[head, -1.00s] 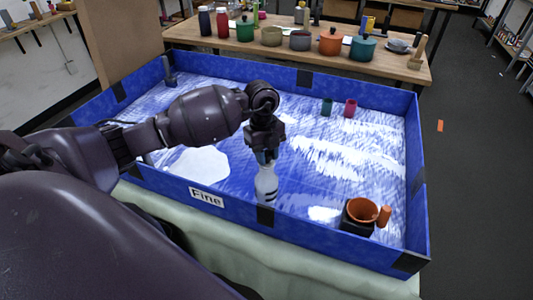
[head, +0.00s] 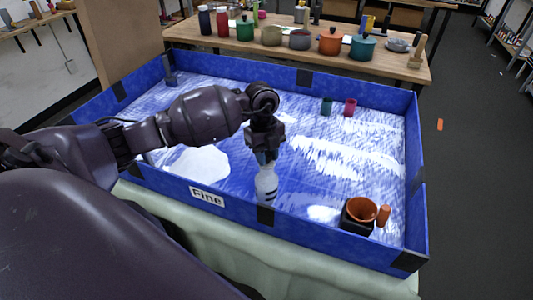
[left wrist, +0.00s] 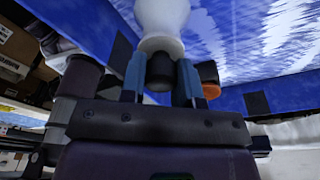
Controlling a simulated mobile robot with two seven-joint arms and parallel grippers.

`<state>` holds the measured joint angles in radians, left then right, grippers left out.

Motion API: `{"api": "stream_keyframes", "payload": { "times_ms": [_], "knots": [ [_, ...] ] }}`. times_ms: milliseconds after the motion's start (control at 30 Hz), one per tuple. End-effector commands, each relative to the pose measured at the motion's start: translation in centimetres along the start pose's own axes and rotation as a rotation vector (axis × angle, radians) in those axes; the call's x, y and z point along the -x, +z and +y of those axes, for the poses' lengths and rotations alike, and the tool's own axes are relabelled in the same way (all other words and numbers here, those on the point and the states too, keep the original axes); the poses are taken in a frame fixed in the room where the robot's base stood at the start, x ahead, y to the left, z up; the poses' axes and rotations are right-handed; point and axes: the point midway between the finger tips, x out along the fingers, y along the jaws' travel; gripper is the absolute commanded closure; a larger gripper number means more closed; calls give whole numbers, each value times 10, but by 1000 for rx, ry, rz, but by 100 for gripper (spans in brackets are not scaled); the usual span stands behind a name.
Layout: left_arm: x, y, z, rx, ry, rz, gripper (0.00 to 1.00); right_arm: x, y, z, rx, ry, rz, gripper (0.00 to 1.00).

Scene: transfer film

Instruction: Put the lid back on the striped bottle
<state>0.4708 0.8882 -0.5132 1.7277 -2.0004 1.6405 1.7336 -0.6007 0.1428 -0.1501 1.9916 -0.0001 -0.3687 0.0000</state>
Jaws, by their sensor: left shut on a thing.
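The striped bottle (head: 265,184) is white with dark bands and stands upright in the blue-walled tray, near its front wall. My left gripper (head: 266,157) is directly above the bottle, pointing down. In the left wrist view, its blue fingertips (left wrist: 160,80) are shut on a small dark lid (left wrist: 160,72). The lid is at the mouth of the white bottle (left wrist: 162,18); I cannot tell whether it is fully seated. In the head view the lid is hidden between the fingers. My right gripper is not in view.
The blue tray (head: 235,213) has a "Fine" label on its front wall. An orange cup in a black holder (head: 360,214) stands front right. Small teal (head: 326,106) and magenta (head: 350,107) cups stand toward the back. Pots and bottles line the wooden table (head: 395,72) behind. The tray's middle is clear.

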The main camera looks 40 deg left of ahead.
Motion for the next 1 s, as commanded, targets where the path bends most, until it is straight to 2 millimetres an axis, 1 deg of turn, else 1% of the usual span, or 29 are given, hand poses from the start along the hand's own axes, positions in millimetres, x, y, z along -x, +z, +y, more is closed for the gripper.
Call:
{"api": "stream_keyframes", "payload": {
  "times_ms": [200, 467, 500, 600, 667, 833, 867, 1000],
  "knots": [
    [0, 0, 0, 0, 0, 0, 97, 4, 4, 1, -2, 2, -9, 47],
    [0, 0, 0, 0, 0, 0, 97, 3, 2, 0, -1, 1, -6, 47],
    [0, 0, 0, 0, 0, 0, 64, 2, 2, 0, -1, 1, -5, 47],
    [0, 0, 0, 0, 0, 0, 49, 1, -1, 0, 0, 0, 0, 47],
    [0, 0, 0, 0, 0, 0, 41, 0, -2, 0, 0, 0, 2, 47],
    [0, 0, 0, 0, 0, 0, 41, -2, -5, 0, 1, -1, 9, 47],
    [0, 0, 0, 0, 0, 0, 39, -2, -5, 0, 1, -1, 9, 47],
    [0, 0, 0, 0, 0, 0, 18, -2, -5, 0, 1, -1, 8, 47]
  ]
}}
